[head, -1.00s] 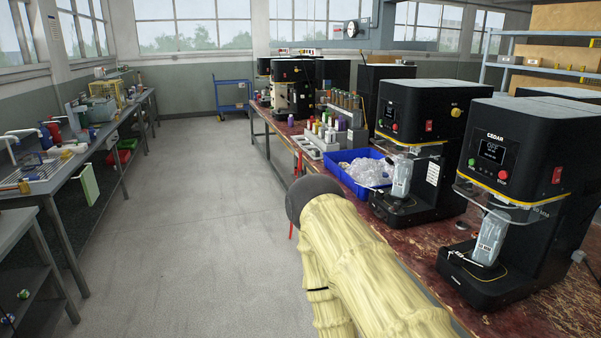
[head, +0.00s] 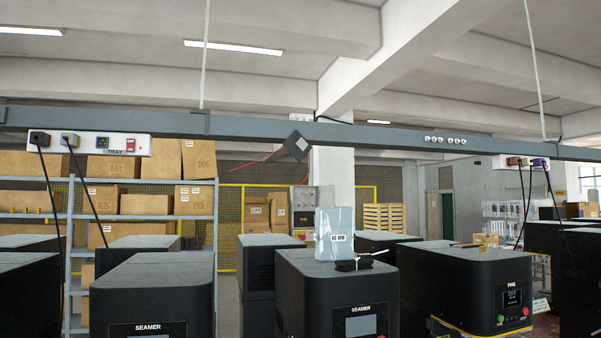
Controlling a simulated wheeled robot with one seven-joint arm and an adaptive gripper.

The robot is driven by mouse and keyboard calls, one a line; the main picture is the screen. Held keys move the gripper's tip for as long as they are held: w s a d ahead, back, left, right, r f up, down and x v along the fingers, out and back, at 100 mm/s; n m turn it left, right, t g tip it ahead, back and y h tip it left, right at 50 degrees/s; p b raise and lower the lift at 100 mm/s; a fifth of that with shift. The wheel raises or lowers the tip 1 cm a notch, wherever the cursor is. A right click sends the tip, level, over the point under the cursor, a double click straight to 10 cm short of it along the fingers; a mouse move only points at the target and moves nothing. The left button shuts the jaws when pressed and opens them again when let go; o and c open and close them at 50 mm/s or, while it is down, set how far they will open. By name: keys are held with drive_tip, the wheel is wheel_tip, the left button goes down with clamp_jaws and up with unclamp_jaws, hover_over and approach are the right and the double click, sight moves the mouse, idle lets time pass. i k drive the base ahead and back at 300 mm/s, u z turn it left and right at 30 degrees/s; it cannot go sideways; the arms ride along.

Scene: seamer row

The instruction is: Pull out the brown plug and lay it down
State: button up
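No plug in the head view is clearly brown. A white power strip (head: 95,143) on the overhead beam at the left holds a dark plug (head: 39,138), too small to tell black from brown, and a grey plug (head: 70,140) beside it. Each has a cord hanging down. A second strip (head: 499,162) on the beam at the right holds a purple plug (head: 541,163) and another small plug whose colour I cannot tell. My gripper is not in view.
The grey beam (head: 390,137) crosses the whole view. Black seamers (head: 160,285) stand below it. A bluish-white pouch (head: 335,234) and a black coiled item (head: 347,265) sit on the middle seamer (head: 330,290). Shelves with cardboard boxes (head: 145,204) stand behind at left.

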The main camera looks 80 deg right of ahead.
sight(512, 160)
drive_tip(key=z, duration=4.2)
drive_tip(key=i, duration=1)
